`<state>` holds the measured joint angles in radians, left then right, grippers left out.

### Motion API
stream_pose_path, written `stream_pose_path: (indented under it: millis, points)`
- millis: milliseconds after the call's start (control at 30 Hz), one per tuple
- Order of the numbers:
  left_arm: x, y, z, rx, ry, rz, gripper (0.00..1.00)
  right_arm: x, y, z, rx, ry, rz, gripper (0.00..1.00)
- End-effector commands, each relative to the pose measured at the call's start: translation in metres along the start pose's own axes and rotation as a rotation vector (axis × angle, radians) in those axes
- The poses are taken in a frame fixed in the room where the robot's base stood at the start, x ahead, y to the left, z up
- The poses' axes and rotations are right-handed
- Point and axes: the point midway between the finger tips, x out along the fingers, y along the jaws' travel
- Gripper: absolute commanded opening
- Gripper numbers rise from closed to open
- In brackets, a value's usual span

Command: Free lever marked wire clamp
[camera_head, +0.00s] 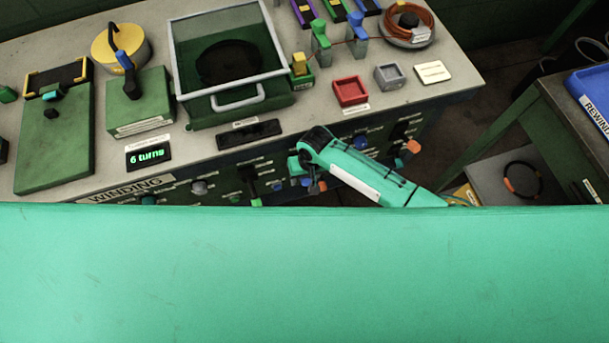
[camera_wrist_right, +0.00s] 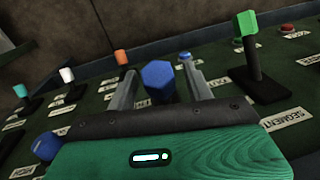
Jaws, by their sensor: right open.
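I cannot tell which lever is marked wire clamp; most labels on the winding panel (camera_head: 222,180) are too small or blurred to read. My right gripper (camera_head: 312,186) is at the front panel of the winding bench. In the right wrist view its two fingers (camera_wrist_right: 160,76) are apart, with a blue knob (camera_wrist_right: 158,80) in the gap between them; I cannot tell whether they touch it. A green-topped lever (camera_wrist_right: 246,45) beside a label reading "SEGMENT" (camera_wrist_right: 290,119) stands to the right. My left gripper is not in view.
Orange-topped (camera_wrist_right: 121,57) and white-topped (camera_wrist_right: 66,75) levers stand to the left in the wrist view, and another blue knob (camera_wrist_right: 45,146) is close to the gripper. A display (camera_head: 148,155) reads "6 turns". A blue "REWIND" tray (camera_head: 592,85) is at right.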

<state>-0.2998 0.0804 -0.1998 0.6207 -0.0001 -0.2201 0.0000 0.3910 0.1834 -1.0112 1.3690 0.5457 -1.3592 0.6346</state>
Motion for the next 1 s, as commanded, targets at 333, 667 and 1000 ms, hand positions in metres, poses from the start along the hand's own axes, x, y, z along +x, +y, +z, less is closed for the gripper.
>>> stream_pose_path:
  millis: [333, 667, 1000]
  points:
    - [0.000, 0.000, 0.000, 0.000, 0.001, 0.000, 0.36, 0.000, 0.000, 0.000, 0.000, 0.000, 0.000, 0.00]
    - [-0.002, 0.000, -0.001, 0.001, 0.000, 0.000, 0.36, 0.002, 0.000, 0.003, -0.005, 0.034, -0.003, 0.00]
    - [-0.006, 0.000, -0.001, 0.001, 0.000, 0.000, 0.36, 0.021, 0.003, 0.011, -0.036, 0.246, -0.019, 0.00]
